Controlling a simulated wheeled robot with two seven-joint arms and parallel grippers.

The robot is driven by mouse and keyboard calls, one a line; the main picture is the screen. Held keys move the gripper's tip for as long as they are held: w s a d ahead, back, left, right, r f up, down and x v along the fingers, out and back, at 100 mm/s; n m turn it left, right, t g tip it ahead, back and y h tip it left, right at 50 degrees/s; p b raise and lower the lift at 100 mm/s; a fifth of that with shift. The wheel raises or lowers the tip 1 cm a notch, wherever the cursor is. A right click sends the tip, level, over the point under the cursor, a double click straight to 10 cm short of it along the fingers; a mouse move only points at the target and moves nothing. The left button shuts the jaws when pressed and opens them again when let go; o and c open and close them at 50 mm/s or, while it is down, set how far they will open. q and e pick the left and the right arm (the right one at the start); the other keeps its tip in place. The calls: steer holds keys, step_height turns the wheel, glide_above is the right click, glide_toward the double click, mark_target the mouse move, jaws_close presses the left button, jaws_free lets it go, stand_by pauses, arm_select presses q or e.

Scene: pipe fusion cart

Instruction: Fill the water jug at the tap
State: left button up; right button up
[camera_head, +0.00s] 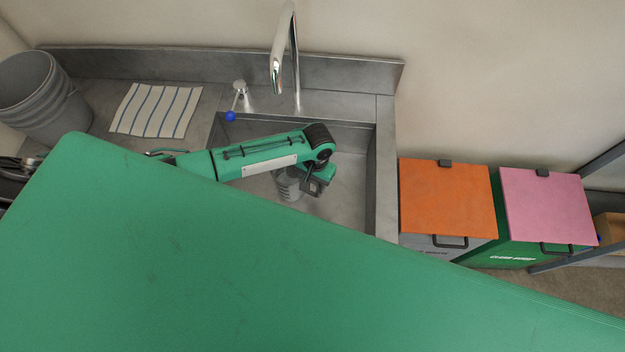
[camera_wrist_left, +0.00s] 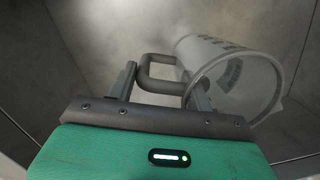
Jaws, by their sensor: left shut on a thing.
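The water jug (camera_wrist_left: 235,75) is a clear, greyish vessel with dark markings on its side and a dark handle (camera_wrist_left: 146,72). My left gripper (camera_wrist_left: 162,88) is shut on the handle. In the head view the jug (camera_head: 288,185) is low inside the steel sink (camera_head: 345,200), partly hidden by my left arm and gripper (camera_head: 311,186). The chrome gooseneck tap (camera_head: 293,60) rises at the back of the sink, behind the jug. A lever with a blue knob (camera_head: 230,116) stands left of the tap. No water stream shows. My right gripper is not in view.
A striped cloth (camera_head: 155,110) lies on the counter left of the sink. A grey bucket (camera_head: 42,98) stands at the far left. Bins with orange (camera_head: 446,197) and pink (camera_head: 546,205) lids stand right of the sink. The sink's right side is clear.

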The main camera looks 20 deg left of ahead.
arm_select(q)
steer(key=shift+f, duration=0.35)
stand_by(0.8)
steer(key=o, duration=1.4)
steer(key=shift+w+r, duration=0.1)
steer(key=shift+r, duration=0.2)
step_height(320, 180, up, 13)
steer(key=w+b, duration=0.1)
steer(key=b, duration=0.2)
steer(key=shift+w+d, duration=0.2)
steer(key=shift+w, duration=0.05)
